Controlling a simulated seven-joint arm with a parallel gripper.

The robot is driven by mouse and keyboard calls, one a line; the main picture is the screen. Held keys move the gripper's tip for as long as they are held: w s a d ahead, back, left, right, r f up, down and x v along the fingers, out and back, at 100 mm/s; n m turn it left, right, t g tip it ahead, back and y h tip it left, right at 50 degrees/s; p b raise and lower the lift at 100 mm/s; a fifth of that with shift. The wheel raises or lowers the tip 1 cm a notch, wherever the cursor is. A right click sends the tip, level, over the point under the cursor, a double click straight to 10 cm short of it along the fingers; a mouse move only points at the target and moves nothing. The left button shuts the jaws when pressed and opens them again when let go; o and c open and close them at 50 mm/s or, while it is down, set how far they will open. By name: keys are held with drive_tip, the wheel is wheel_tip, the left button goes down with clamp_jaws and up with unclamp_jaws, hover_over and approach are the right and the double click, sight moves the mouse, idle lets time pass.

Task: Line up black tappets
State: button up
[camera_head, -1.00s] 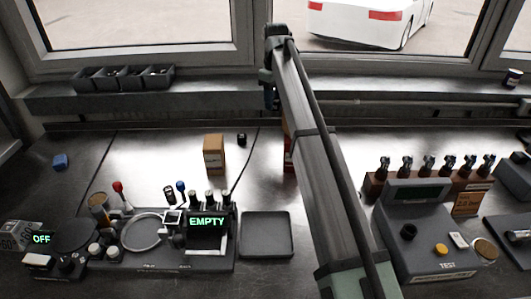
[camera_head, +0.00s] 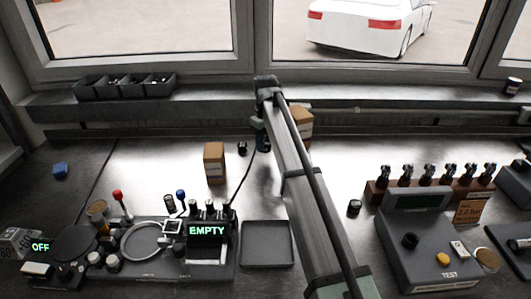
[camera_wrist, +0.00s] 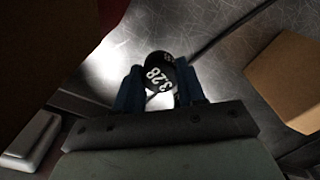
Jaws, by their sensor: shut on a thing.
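My gripper (camera_wrist: 160,92) has blue fingers shut on a black tappet (camera_wrist: 158,72), whose top carries white lettering that seems to read 3.28. In the head view my gripper (camera_head: 263,142) is low over the back of the bench, partly hidden by my arm, and the held tappet cannot be made out. A small black tappet-like cylinder (camera_head: 242,148) stands just left of it. Another (camera_head: 354,207) stands right of my arm. Several small dark cylinders (camera_head: 210,207) stand along the top of the unit whose display (camera_head: 207,231) reads EMPTY.
A cardboard box (camera_head: 214,163) is left of my gripper; another box (camera_head: 302,122) is close on its right. A shallow grey tray (camera_head: 267,244) is empty. A grey TEST unit (camera_head: 435,255) and a rack of injector-like parts (camera_head: 376,192) are at right. A thin cable crosses the bench.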

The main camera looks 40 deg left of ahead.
sight(266, 152)
drive_tip(key=shift+f, duration=2.2)
drive_tip(key=shift+f, duration=0.15)
drive_tip(key=o, duration=1.1)
drive_tip(key=shift+c, duration=0.2)
wheel_tip(266, 152, up, 12)
drive_tip(key=shift+r, duration=0.15)
drive_tip(key=shift+w, duration=0.1)
